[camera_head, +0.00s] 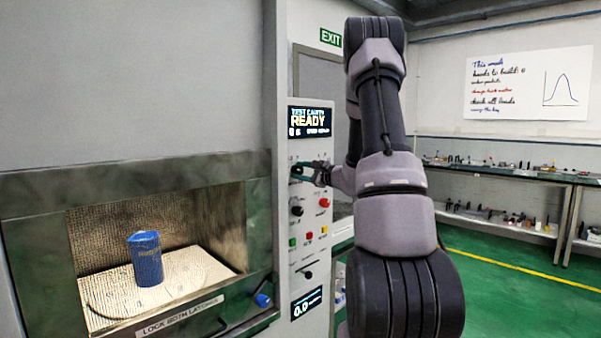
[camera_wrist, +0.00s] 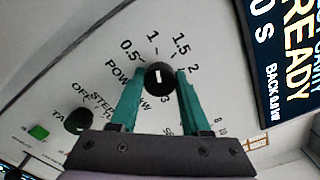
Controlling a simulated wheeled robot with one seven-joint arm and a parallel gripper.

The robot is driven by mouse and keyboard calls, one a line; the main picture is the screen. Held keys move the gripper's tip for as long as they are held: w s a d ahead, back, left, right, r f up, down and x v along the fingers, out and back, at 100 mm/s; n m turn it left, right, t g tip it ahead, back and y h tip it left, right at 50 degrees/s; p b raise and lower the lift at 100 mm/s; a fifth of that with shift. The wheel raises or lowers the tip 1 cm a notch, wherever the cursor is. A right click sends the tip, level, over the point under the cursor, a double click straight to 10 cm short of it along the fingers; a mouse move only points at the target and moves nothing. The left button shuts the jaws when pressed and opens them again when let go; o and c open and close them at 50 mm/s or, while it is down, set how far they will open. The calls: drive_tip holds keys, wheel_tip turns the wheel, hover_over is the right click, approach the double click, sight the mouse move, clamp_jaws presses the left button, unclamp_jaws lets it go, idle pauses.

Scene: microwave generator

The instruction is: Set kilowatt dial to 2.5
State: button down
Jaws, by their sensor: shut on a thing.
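The kilowatt dial (camera_wrist: 160,79) is a round black knob with a short white pointer line, labelled "POWER" on the pale panel. The numbers 0.5, 1, 1.5 and 2 show around its upper side, with a 3 below. The pointer looks upright in the wrist view, roughly toward 1. My gripper (camera_wrist: 158,92) has its green fingers on both sides of the knob and is shut on it. In the head view, my gripper (camera_head: 301,172) is at the upper part of the control panel and hides the dial.
Another black knob (camera_wrist: 77,121) sits beside the dial; in the head view a black knob (camera_head: 297,211) and a red button (camera_head: 323,202) lie below my gripper. The display (camera_head: 309,121) above reads "READY". A blue container (camera_head: 146,260) stands in the open cavity at left.

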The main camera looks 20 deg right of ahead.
drive_tip(key=shift+m, duration=0.3)
drive_tip(key=m, duration=1.2)
drive_tip(key=shift+m, duration=0.3)
drive_tip(key=m, duration=1.3)
drive_tip(key=shift+m, duration=0.3)
drive_tip(key=shift+c, duration=1.8)
unclamp_jaws()
